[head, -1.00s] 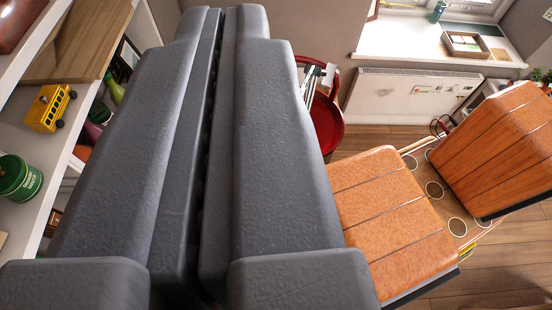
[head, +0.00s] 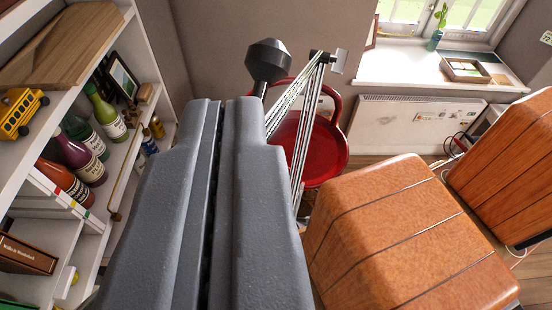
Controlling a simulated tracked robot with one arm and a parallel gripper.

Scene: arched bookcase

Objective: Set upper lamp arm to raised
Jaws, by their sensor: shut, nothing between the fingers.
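The lamp shows just past my gripper's tips. Its black head (head: 268,60) stands above and right of the tips. One set of silver rods, the upper lamp arm (head: 287,102), slopes down and left from a joint (head: 322,58) towards my gripper. Another set, the lower arm (head: 303,150), runs steeply down from that joint. The lamp's base is hidden behind the gripper and a wooden box. My gripper (head: 225,108) is shut and empty, its grey fingers filling the lower middle. I cannot tell whether it touches the lamp.
A shelf unit (head: 140,45) with bottles and a yellow toy bus (head: 18,112) stands at left. A red chair (head: 325,150) is behind the lamp. Two orange-brown wooden boxes (head: 400,240) (head: 505,165) stand at right. A radiator (head: 400,125) is under the window.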

